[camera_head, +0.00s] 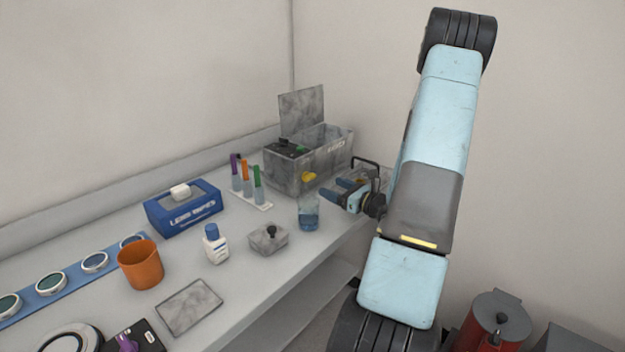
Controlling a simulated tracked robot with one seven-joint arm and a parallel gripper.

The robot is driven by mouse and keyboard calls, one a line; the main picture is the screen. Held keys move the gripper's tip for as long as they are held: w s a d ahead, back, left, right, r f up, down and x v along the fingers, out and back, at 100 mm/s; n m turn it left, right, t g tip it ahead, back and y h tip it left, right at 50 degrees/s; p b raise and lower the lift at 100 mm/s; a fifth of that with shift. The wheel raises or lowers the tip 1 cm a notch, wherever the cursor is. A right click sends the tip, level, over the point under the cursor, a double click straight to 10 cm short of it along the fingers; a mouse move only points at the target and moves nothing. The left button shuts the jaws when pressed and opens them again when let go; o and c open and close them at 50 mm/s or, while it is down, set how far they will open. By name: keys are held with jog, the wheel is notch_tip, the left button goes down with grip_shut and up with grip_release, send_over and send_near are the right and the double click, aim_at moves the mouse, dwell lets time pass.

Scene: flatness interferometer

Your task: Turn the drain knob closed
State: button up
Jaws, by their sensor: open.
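A grey open-topped tank (287,172) with its lid raised stands at the back right of the bench. A small yellow knob (309,177) sits low on its near side, and I take it to be the drain knob. Its exact turn position is too small to tell. A clear beaker with blue liquid (309,214) stands just below the knob in the picture. My gripper (340,192) is open, just right of the knob, with its blue-tipped fingers pointing left. It appears empty and apart from the knob. My arm hides part of the bench's right end.
A test-tube rack (252,199), a blue wipes box (185,214), a grey box with a black knob (269,240), a white bottle (215,246), an orange cup (141,265) and a grey plate (189,306) stand on the bench. A red can (492,318) stands at lower right.

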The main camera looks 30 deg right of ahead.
aim_at(312, 178)
jog(key=x, duration=0.9)
jog(key=shift+w, duration=0.2)
jog(key=c, duration=1)
